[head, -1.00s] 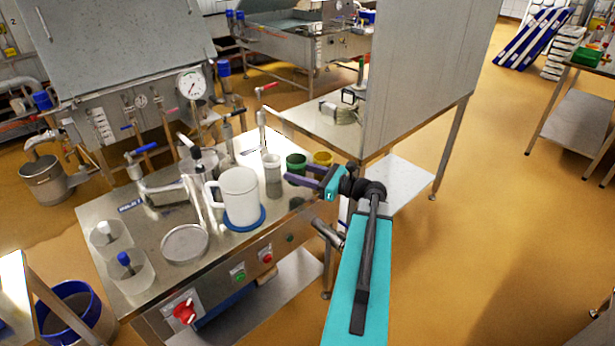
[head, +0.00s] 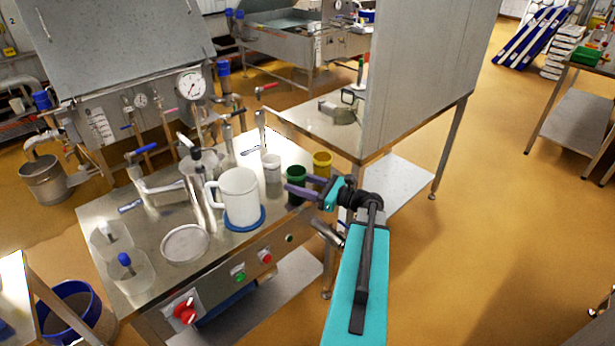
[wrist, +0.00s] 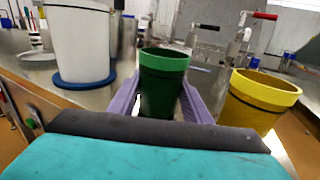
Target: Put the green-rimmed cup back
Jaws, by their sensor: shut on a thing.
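The green-rimmed cup (head: 296,172) is dark green with a lighter green rim. In the head view it is near the bench's right end, partly hidden by my gripper. In the wrist view the cup (wrist: 163,82) is upright between the two purple fingers. My gripper (head: 292,181) is shut on it, one finger on each side; the fingers also show in the wrist view (wrist: 160,97). I cannot tell whether the cup's base touches the bench.
A yellow cup (head: 321,164) is just right of the green one. A whitish cup (head: 271,168) is to its left. A white jug (head: 241,196) stands on a blue disc (head: 250,224) nearer the front. A tall grey panel (head: 415,80) rises behind on the right.

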